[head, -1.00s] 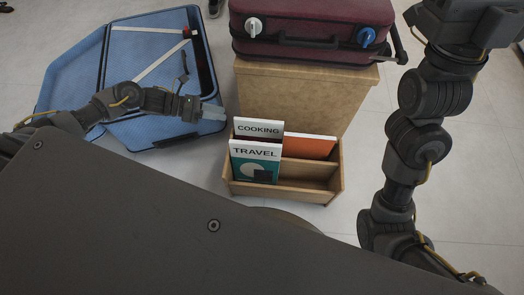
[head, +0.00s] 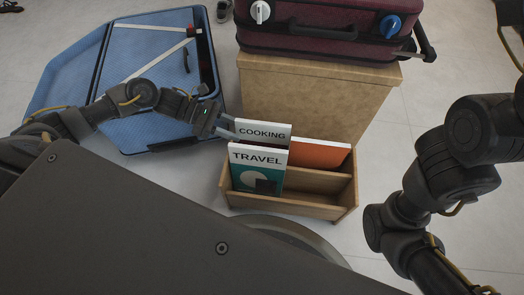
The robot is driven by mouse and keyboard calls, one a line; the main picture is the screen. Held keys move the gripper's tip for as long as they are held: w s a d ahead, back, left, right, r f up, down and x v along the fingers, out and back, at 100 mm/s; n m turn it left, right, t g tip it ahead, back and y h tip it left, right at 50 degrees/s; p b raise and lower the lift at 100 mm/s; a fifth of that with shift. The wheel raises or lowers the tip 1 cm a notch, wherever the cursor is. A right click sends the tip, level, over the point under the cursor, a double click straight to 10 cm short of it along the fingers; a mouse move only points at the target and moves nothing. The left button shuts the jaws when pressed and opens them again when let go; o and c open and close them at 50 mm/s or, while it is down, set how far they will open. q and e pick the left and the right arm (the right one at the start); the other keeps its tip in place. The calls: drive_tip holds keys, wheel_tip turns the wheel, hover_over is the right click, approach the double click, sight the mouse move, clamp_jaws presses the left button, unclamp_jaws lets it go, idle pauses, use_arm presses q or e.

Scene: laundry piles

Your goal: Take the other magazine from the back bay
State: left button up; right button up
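A wooden magazine rack (head: 305,208) stands on the floor at the centre. The white-topped COOKING magazine (head: 263,130) stands upright at its left, behind the TRAVEL magazine (head: 258,158), which hides its lower part. A lower orange magazine (head: 318,154) stands in the back bay at the right. My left gripper (head: 228,127) is at the upper left edge of the COOKING magazine, its two pale fingers apart. I cannot tell whether they touch it. My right arm shows at the right, but its gripper is out of view.
A wooden box (head: 310,95) stands right behind the rack, with a dark red suitcase (head: 320,42) on top. An open blue suitcase (head: 60,85) lies on the floor at the left. The front right part of the rack is empty.

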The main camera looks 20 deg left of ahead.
sight(248, 136)
use_arm(q)
drive_tip(key=b+x, duration=0.1)
drive_tip(key=x, duration=0.1)
drive_tip(key=f+b+x, duration=0.1)
drive_tip(key=b+x, duration=0.1)
drive_tip(key=shift+w+d+f, duration=0.1)
drive_tip(key=shift+d, duration=0.4)
clamp_jaws()
idle(1.1)
